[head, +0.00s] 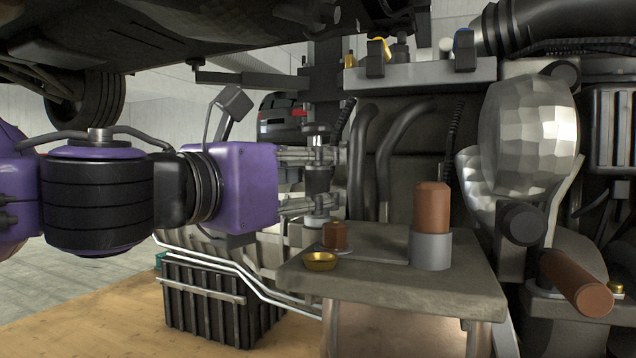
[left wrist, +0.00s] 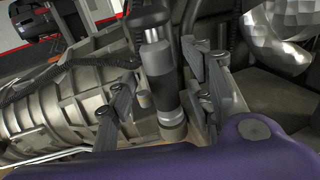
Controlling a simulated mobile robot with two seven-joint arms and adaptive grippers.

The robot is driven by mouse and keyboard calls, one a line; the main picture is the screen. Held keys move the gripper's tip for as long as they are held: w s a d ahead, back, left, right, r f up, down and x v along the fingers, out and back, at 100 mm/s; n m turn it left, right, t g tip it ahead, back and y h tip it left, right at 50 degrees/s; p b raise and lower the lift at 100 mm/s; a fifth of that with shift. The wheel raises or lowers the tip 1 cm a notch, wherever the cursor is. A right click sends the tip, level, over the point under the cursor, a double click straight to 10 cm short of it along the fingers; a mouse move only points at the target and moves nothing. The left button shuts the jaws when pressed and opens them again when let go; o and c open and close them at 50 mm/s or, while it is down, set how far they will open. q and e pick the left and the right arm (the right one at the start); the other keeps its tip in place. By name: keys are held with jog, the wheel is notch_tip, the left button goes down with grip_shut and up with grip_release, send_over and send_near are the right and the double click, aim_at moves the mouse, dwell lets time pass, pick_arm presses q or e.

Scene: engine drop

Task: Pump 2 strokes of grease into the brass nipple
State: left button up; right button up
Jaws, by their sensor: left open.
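My left gripper (head: 310,180) comes in from the left, open, with its fingers around a dark upright cylinder with grey bands (head: 317,180). In the left wrist view the open fingers (left wrist: 165,95) stand on both sides of this cylinder (left wrist: 158,75), apparently not closed on it. I cannot tell for sure whether it is the greasing tool. A small brass-coloured part (head: 616,288) shows at the far right edge; I cannot tell whether it is the nipple. A shallow brass cup (head: 320,262) sits at the left front of a grey ledge (head: 400,285). My right gripper is not in view.
A copper-coloured cylinder in a grey collar (head: 431,210) and a smaller copper one (head: 335,236) stand on the ledge. A copper-ended bar (head: 577,283) juts out at right. A black ribbed crate (head: 215,305) is below. Hoses and a faceted metal housing (head: 530,130) crowd the back.

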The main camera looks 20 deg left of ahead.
pick_arm(q)
jog(key=shift+w+d+f+b, duration=0.2)
jog(key=shift+w+b, duration=0.1)
jog(key=shift+w, duration=0.35)
jog(key=shift+w+d+r, duration=0.1)
jog(key=shift+d, duration=0.05)
jog(key=shift+c, duration=0.5)
grip_shut()
